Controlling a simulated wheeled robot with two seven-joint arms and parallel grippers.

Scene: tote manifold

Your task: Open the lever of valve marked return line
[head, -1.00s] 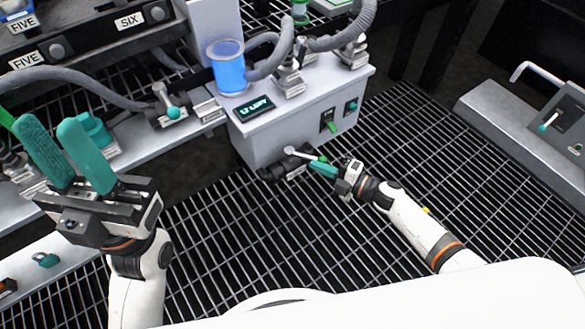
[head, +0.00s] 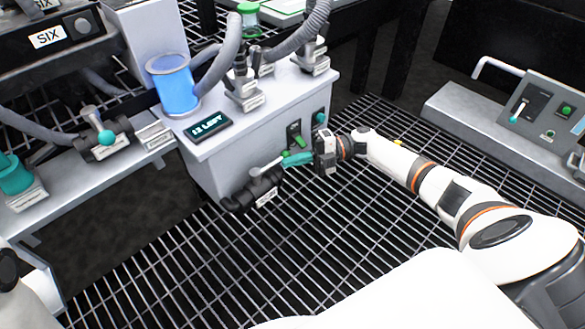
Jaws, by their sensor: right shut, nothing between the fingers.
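A dark valve (head: 264,186) sits low on the front of the grey box. It has a small white label (head: 266,198) too small to read. Its grey lever (head: 265,165) has a green tip and points right, roughly along the valve's pipe and the box front. I cannot tell whether the fingers touch the tip. My left gripper is out of view.
The grey box (head: 215,150) carries a display (head: 208,126), a green switch (head: 295,135) and a blue tank (head: 173,85). Another valve (head: 103,140) is on the left shelf. A control panel (head: 545,110) stands at right. Open grating (head: 200,270) lies in front.

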